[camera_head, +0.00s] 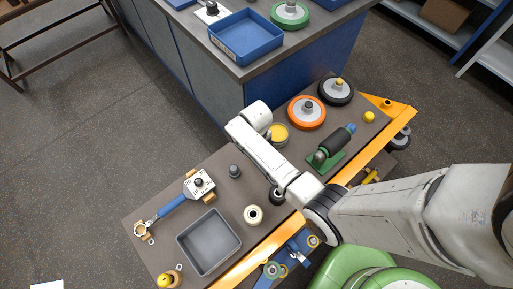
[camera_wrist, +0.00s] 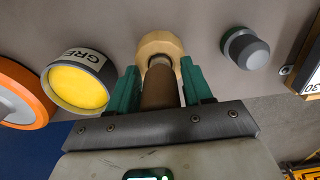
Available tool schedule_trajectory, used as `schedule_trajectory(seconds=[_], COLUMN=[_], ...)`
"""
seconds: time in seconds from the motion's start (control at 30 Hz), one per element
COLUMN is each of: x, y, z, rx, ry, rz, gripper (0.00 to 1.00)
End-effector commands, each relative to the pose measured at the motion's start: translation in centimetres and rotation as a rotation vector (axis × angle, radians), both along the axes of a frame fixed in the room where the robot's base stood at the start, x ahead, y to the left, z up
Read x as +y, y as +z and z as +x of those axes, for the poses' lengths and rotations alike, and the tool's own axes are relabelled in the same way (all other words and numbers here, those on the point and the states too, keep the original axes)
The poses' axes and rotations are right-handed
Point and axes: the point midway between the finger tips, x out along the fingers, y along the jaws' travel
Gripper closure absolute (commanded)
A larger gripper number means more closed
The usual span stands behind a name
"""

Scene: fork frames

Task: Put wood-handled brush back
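The wood-handled brush (camera_wrist: 160,86) shows in the wrist view as a brown handle pointing toward the camera, with a pale round wooden part (camera_wrist: 160,45) at its far end. My gripper (camera_wrist: 161,82) has its green fingers on either side of the handle, close against it, and looks shut on it. The bristles are hidden. In the head view my white arm covers the brush and the fingers, over the bench between the yellow-lidded tin and the grey knob. I cannot tell whether the brush touches the bench.
The yellow-lidded tin (camera_wrist: 78,85) stands close left of my fingers, with an orange wheel (camera_head: 306,112) beyond. A grey knob (camera_wrist: 246,50) is at right. The bench also bears an empty grey tray (camera_head: 209,242), a cream roll (camera_head: 253,215), a blue-handled tool (camera_head: 172,208) and a green-based device (camera_head: 327,157).

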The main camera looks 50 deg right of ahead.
Motion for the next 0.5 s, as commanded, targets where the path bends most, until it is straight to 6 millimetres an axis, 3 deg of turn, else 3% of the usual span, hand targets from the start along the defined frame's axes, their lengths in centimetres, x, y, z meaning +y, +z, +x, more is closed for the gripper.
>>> schedule_trajectory(seconds=[0.1, 0.33, 0.5], x=[0.0, 0.0, 0.0], y=[0.0, 0.1, 1.6], z=[0.0, 0.0, 0.1], rx=[0.0, 0.0, -0.003], ry=[0.0, 0.0, 0.0], rz=[0.0, 0.0, -0.001], gripper=[0.41, 0.41, 0.41])
